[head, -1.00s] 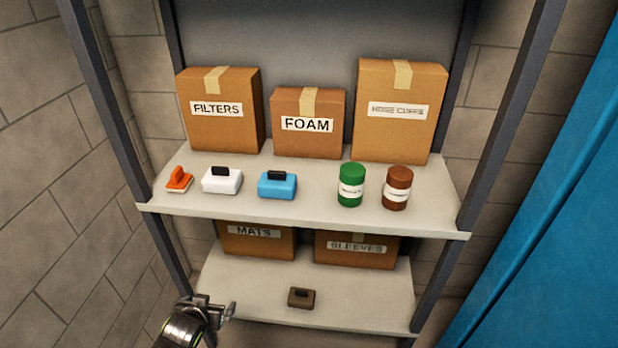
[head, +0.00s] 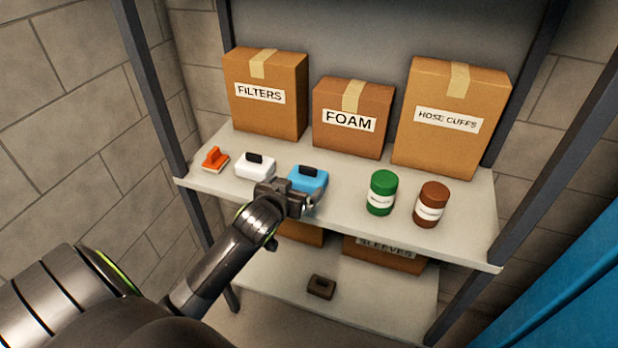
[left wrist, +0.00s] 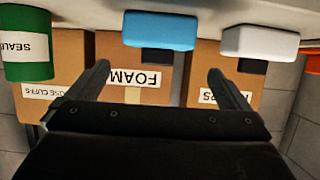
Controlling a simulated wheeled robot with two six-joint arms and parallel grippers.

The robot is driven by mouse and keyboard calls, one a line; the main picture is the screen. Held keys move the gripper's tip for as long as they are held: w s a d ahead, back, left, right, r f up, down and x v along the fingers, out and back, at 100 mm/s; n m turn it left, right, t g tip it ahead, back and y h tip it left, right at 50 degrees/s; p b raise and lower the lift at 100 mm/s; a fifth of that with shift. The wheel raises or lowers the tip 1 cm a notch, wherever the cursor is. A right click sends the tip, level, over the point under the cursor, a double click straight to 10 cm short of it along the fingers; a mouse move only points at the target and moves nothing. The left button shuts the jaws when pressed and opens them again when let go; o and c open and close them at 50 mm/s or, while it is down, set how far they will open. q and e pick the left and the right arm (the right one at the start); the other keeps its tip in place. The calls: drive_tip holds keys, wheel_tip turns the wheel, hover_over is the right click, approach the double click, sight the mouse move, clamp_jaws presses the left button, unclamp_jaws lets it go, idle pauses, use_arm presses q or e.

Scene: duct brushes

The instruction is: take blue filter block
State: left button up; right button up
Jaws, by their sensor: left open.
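The blue filter block (head: 309,178), with a black handle on top, sits on the upper shelf in front of the FOAM box. In the head view my left gripper (head: 300,203) is just in front of it and hides part of its lower front. In the left wrist view, which shows the scene upside down, the blue block (left wrist: 160,29) is beyond the open, empty fingers of my left gripper (left wrist: 160,82), between them from side to side. I see a gap between the fingers and the block. My right gripper is not in view.
A white block (head: 255,168) and an orange brush (head: 215,160) stand left of the blue block. Green (head: 382,193) and brown (head: 430,205) canisters stand to its right. FILTERS (head: 268,95), FOAM (head: 350,118) and HOSE CUFFS (head: 450,115) boxes stand behind. A dark block (head: 321,287) is on the lower shelf.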

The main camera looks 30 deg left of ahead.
sight(307, 176)
use_arm(q)
drive_tip(key=p+x, duration=0.1)
drive_tip(key=x, duration=0.5)
drive_tip(key=shift+w, duration=0.35)
drive_tip(key=shift+p+x, duration=0.45)
drive_tip(key=shift+x, duration=0.35)
drive_tip(key=shift+p+x, duration=0.45)
drive_tip(key=shift+x, duration=1.4)
drive_tip(key=shift+d+f, duration=0.1)
drive_tip(key=c, duration=0.7)
